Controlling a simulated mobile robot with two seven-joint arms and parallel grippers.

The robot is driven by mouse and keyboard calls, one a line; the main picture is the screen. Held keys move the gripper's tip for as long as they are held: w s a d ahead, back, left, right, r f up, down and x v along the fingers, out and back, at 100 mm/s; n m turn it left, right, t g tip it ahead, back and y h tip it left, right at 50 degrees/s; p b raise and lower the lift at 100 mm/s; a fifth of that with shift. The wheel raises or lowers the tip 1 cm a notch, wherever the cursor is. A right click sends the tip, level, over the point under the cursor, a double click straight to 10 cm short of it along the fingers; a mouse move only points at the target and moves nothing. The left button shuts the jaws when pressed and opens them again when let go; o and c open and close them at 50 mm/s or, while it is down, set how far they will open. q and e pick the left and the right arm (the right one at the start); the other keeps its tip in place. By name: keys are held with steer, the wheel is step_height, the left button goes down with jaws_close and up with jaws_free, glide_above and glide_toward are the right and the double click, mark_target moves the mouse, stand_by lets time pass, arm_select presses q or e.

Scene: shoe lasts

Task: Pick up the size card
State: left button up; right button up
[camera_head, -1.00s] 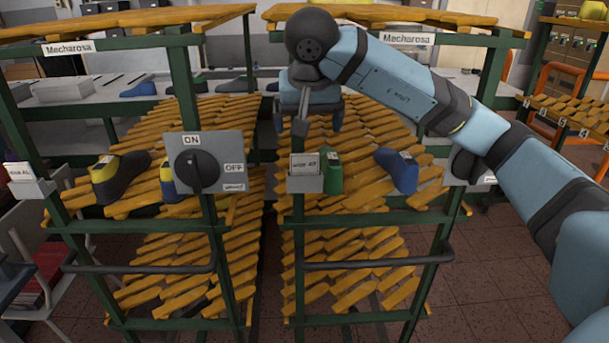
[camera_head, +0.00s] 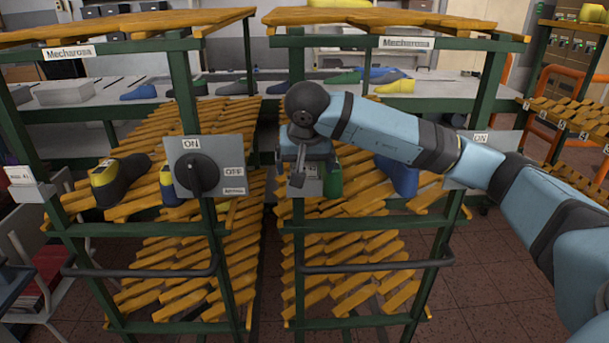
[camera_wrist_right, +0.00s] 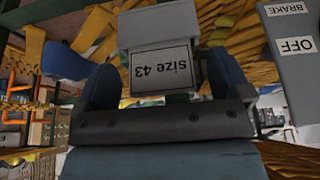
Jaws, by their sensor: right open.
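The size card (camera_wrist_right: 160,70) is white with a dark border and reads "size 43", upside down in the right wrist view. It stands in a light grey holder (camera_wrist_right: 158,24) on the rack's front post. In the head view the holder (camera_head: 303,188) is partly covered by my right gripper (camera_head: 301,177). In the wrist view my right gripper (camera_wrist_right: 164,80) is open, with one finger at each side of the card. Whether the fingers touch the card I cannot tell. My left gripper is not in view.
A green shoe last (camera_head: 332,178) stands just right of the holder, and a blue last (camera_head: 404,178) is further right, partly behind my arm. An ON/OFF switch box (camera_head: 205,165) is on the left rack. A black-and-yellow last (camera_head: 120,180) lies left of it.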

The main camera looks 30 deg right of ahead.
steer(key=c, duration=1)
steer(key=shift+r, duration=0.1)
